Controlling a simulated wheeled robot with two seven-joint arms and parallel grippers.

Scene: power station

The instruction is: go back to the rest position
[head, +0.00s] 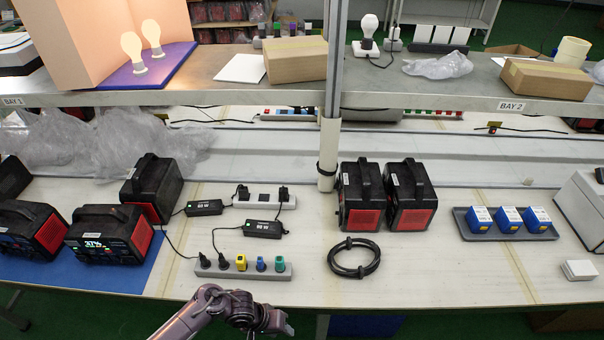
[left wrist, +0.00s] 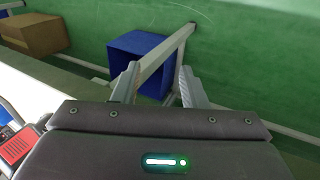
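My left arm enters the head view at the bottom, in front of the workbench's near edge. Its gripper end (head: 272,320) is small and partly cut off by the frame edge there. In the left wrist view my left gripper (left wrist: 157,82) has its two fingers spread apart with nothing between them. Beyond the fingers are the green floor, a table leg and a blue bin (left wrist: 143,62). My right gripper is in neither view.
The workbench (head: 450,280) holds a power strip (head: 240,270) near my left arm, a coiled black cable (head: 354,257), black power stations (head: 408,195) and a grey tray (head: 478,235) with blue boxes. A post (head: 330,150) and a shelf (head: 430,93) stand behind.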

